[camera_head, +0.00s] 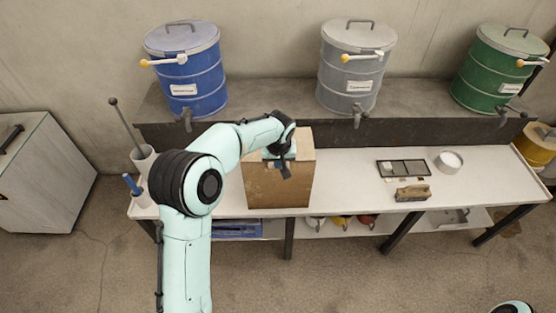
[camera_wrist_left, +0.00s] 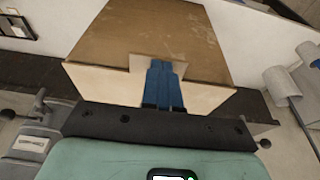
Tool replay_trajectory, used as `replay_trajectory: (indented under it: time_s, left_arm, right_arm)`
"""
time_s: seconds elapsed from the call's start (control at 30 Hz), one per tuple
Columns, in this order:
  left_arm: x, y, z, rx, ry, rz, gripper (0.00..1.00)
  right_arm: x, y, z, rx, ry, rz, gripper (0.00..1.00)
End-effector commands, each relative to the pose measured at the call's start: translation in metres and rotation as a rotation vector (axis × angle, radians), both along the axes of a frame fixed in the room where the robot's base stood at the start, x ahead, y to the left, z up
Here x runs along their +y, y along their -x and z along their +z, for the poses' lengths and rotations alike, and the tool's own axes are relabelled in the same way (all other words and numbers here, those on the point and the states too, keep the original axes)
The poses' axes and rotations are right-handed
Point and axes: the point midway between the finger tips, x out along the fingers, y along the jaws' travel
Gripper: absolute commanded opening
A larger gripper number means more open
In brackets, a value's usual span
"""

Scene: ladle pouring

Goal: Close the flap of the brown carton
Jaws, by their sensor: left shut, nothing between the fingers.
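The brown carton (camera_head: 262,190) stands upright on the white bench, left of its middle. It also shows in the left wrist view (camera_wrist_left: 160,25), with a broad brown face and a paler strip with a pale rectangular notch along its near edge. My left gripper (camera_head: 285,172) is at the carton's upper part and covers some of it in the head view. In the left wrist view its blue fingers (camera_wrist_left: 163,85) are together and empty, over the notch. I cannot tell whether they touch the carton or how far the flap stands open. My right gripper is out of view.
Blue (camera_head: 190,75), grey (camera_head: 350,75) and green (camera_head: 490,75) drums with taps stand on the shelf behind. A dark divided tray (camera_head: 404,168), a white bowl (camera_head: 449,162) and a brush (camera_head: 412,193) lie right of the carton. Bare bench lies between.

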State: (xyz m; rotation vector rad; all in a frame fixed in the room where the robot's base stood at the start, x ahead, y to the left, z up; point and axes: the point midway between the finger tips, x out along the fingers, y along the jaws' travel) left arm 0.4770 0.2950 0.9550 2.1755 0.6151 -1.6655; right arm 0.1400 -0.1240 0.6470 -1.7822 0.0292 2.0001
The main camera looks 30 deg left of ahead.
Motion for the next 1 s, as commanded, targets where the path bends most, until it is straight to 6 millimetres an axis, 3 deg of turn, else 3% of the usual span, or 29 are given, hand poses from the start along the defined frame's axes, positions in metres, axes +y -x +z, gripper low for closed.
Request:
replay_trajectory:
  time_s: [0.03,0.1,0.4,1.0]
  left_arm:
    - [-0.001,0.004,-0.016,0.007,0.0,-0.001,0.0]
    - [-0.001,0.005,-0.023,0.007,0.0,-0.001,0.0]
    - [0.0,0.006,-0.024,0.018,0.0,0.003,0.0]
    - [0.002,0.004,0.001,0.012,-0.002,0.003,0.0]
  right_arm:
    - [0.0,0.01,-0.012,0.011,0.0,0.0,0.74]
    - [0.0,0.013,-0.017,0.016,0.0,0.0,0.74]
    - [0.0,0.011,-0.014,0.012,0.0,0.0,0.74]
    - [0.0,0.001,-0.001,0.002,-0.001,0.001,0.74]
